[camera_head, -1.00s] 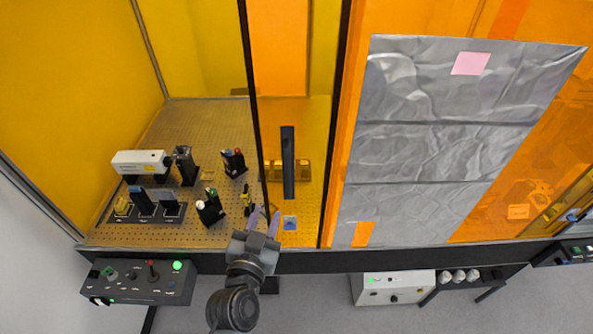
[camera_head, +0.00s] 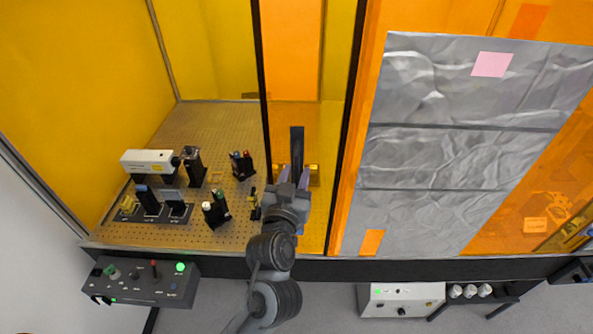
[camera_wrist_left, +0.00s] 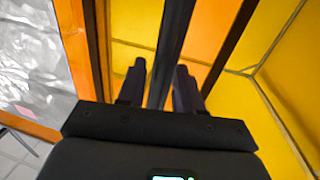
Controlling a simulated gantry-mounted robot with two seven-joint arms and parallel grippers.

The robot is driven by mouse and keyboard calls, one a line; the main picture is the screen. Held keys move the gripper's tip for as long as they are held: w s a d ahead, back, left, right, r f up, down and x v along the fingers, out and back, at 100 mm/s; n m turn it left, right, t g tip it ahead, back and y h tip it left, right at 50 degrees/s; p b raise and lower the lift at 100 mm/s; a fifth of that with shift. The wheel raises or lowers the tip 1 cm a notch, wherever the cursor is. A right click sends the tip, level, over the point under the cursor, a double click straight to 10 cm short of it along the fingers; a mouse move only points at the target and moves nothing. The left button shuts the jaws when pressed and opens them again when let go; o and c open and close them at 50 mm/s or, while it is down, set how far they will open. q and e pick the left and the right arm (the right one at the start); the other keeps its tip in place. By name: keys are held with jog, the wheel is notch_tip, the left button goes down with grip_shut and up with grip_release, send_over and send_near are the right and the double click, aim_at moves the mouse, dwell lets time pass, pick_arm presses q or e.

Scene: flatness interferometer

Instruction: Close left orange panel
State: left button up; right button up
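The left orange panel (camera_head: 290,60) is a see-through sheet with black vertical edges at the front of the enclosure. The bay to its left stands open. A dark vertical bar handle (camera_head: 297,145) is on the panel. My left gripper (camera_head: 294,176) is at the handle's lower part. In the left wrist view the handle (camera_wrist_left: 172,45) runs between the two separated fingers of my left gripper (camera_wrist_left: 160,80). Gaps show beside the bar, so the fingers look open around it; contact cannot be told. My right gripper is not in view.
A perforated optical table (camera_head: 190,235) with several small mounts and a white box (camera_head: 149,161) lies behind the opening. A control box (camera_head: 140,282) hangs at the front left. Silver foil sheeting (camera_head: 440,150) covers the panel to the right.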

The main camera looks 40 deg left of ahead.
pick_arm(q)
jog(key=shift+w+a, duration=0.35)
jog(key=shift+w, duration=0.3)
grip_shut()
